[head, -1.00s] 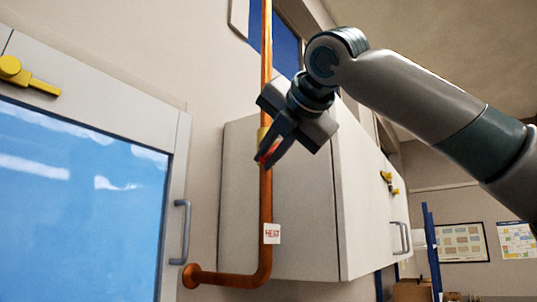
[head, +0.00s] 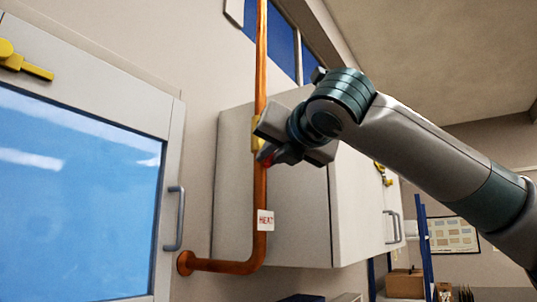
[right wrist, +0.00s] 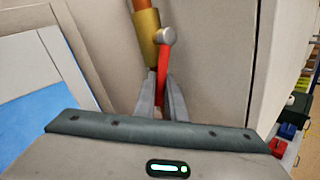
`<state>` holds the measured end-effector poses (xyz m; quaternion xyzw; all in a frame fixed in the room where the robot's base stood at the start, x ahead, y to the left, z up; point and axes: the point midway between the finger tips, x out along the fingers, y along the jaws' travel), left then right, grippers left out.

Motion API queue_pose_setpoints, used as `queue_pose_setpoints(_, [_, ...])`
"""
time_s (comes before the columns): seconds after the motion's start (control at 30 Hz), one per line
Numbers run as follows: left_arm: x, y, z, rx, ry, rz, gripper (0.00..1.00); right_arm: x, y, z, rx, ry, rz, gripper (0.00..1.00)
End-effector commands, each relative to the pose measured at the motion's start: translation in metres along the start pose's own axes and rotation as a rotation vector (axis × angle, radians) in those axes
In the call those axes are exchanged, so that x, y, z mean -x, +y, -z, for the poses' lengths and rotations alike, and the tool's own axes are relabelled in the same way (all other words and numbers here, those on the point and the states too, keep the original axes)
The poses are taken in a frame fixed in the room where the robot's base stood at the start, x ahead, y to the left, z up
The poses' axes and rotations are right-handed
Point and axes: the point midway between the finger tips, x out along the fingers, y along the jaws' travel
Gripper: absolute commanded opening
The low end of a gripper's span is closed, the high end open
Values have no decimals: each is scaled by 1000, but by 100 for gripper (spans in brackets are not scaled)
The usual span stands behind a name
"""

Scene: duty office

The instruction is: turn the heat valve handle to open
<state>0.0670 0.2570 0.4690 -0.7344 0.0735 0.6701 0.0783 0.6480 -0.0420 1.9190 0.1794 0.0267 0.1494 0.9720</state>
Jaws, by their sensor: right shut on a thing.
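The copper heat pipe (head: 261,90) runs down the wall and bends left near the bottom. A white tag reading HEAT (head: 265,220) hangs on it. The brass valve body (head: 256,134) sits on the pipe; it also shows in the right wrist view (right wrist: 147,32). The red valve handle (right wrist: 163,68) points down from a grey pivot knob, close alongside the pipe. My right gripper (head: 268,157) is shut on the handle; its fingers (right wrist: 162,98) flank the handle's lower part in the right wrist view. My left gripper is in neither view.
A white wall cabinet (head: 285,190) stands just behind and right of the pipe. A blue-glazed panel door (head: 75,190) with a grey handle is at left. A cardboard box (head: 405,284) lies low at right.

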Motion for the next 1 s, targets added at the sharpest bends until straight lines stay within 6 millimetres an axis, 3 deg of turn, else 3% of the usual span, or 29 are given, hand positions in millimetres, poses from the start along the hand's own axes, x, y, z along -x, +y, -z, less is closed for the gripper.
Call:
queue_pose_setpoints(0.07, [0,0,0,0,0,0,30,0,0,0,-1,1,1,0])
queue_pose_setpoints(0.1, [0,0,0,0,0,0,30,0,0,0,-1,1,1,13])
queue_pose_setpoints(0.17, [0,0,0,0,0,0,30,0,0,0,-1,1,1,27])
queue_pose_setpoints(0.2, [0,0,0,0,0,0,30,0,0,0,-1,1,1,30])
queue_pose_setpoints(0.67, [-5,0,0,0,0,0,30,7,0,1,-2,0,0,30])
queue_pose_setpoints(1.0, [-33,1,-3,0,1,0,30,54,-1,4,-2,-1,-1,30])
